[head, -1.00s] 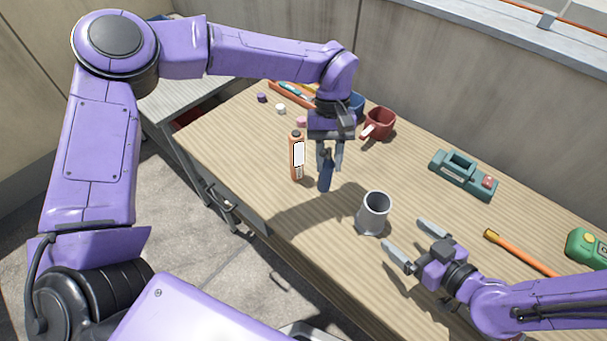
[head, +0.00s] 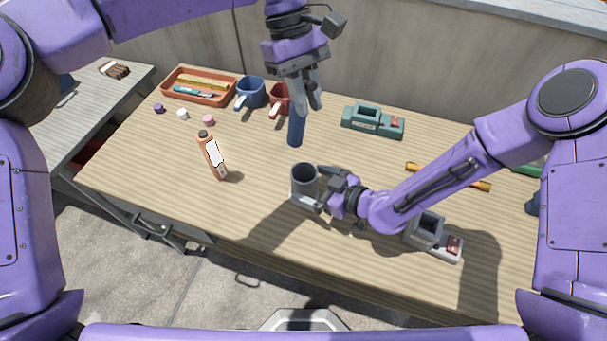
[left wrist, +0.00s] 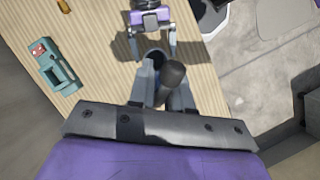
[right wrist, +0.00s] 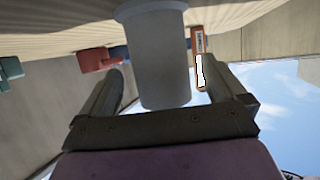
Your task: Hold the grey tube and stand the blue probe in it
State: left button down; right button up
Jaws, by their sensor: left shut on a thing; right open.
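The grey tube (head: 305,176) stands upright on the table, its open mouth facing up. My right gripper (head: 313,187) is open, with its fingers on either side of the tube. In the right wrist view the tube (right wrist: 153,62) sits between the fingers (right wrist: 165,95), with a visible gap to the right finger. My left gripper (head: 307,92) is shut on the blue probe (head: 296,131), which hangs nearly upright above and slightly left of the tube's mouth. In the left wrist view the probe (left wrist: 171,76) is between the fingers and partly covers the tube's mouth (left wrist: 155,54).
An orange bottle (head: 211,155) stands left of the tube. A blue mug (head: 251,92), a red mug (head: 280,101) and an orange tray (head: 177,88) are at the back. A teal device (head: 373,121) stands behind; a grey device (head: 433,236) lies under my right arm.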

aim_at(295, 178)
jog(key=shift+x, duration=1.75)
jog(key=c, duration=1.1)
pick_arm(q)
notch_tip(295, 178, down, 8)
jog(key=s+m, duration=0.2)
jog(key=m, duration=0.1)
jog(key=shift+r+g, duration=0.2)
jog(key=shift+g, duration=0.1)
